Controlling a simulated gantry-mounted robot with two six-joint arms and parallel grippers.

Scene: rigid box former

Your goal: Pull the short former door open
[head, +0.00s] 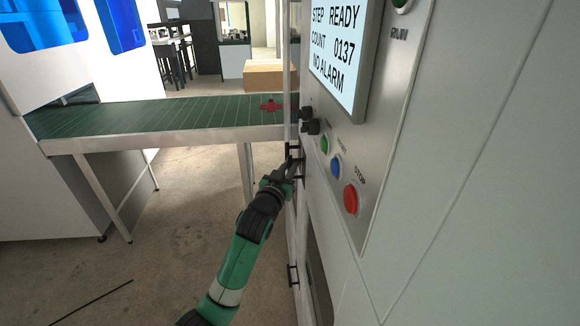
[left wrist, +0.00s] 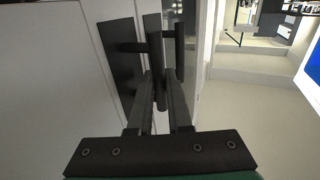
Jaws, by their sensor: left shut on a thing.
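The machine's door (head: 293,225) shows nearly edge-on in the head view, along the left side of the control panel; I cannot tell clearly how far it stands open. My left gripper (head: 294,167) is at a black handle (head: 299,161) on that side, and its arm comes up from below. In the left wrist view the gripper (left wrist: 161,80) is shut on the dark upright handle bar (left wrist: 155,45), with a finger on each side. The fingers partly hide the bar's lower part. My right gripper is in neither view.
The control panel has a lit screen (head: 337,50), black knobs, and green, blue and red buttons (head: 351,198). A green conveyor (head: 160,112) with a red piece (head: 270,105) runs behind the arm. Another black handle (head: 292,275) is lower down. Open floor (head: 190,215) lies left of the arm.

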